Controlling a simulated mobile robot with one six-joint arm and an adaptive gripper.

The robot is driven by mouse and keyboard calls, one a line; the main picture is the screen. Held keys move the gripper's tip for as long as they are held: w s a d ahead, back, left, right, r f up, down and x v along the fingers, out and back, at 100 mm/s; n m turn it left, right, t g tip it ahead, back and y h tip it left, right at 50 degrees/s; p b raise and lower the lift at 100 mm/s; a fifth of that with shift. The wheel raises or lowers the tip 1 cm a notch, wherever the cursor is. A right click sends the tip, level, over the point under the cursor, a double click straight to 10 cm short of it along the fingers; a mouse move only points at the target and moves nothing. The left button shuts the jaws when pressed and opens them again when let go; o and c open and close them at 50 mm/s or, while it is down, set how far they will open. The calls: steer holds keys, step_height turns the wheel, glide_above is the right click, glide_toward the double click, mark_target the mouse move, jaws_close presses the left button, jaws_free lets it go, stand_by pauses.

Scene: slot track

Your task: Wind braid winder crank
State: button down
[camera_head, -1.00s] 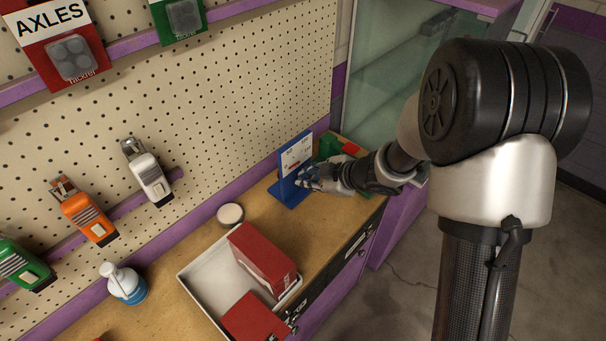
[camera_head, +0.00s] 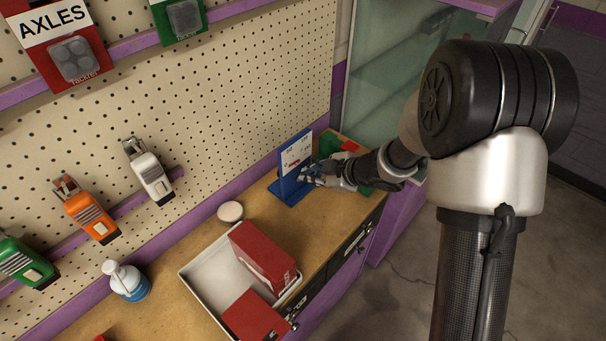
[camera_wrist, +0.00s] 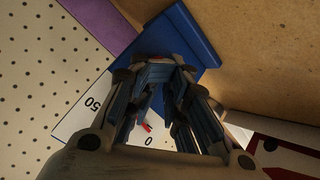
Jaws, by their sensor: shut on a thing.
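A blue stand with a white dial face (camera_head: 296,152) stands upright on the bench by the pegboard; it appears to be the winder. In the wrist view its white face (camera_wrist: 75,117) shows the numbers 50 and 0 and a red pointer, and its blue base (camera_wrist: 190,30) lies beyond the fingers. My gripper (camera_head: 310,178) is at the front of the stand, low on its face. The wrist view shows my gripper (camera_wrist: 162,75) with its fingers drawn in on something at the stand. The crank is hidden by the fingers and cannot be made out.
A green and red item (camera_head: 333,146) sits right behind the stand. A white tray (camera_head: 207,270) with red boxes (camera_head: 262,254) is nearer on the bench, with a round white tin (camera_head: 230,212) beside it. A bottle (camera_head: 125,281) stands at left. Bare bench lies between tin and stand.

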steer(key=shift+w, duration=0.55)
steer(key=shift+f, duration=0.1)
steer(key=shift+d+f, duration=0.15)
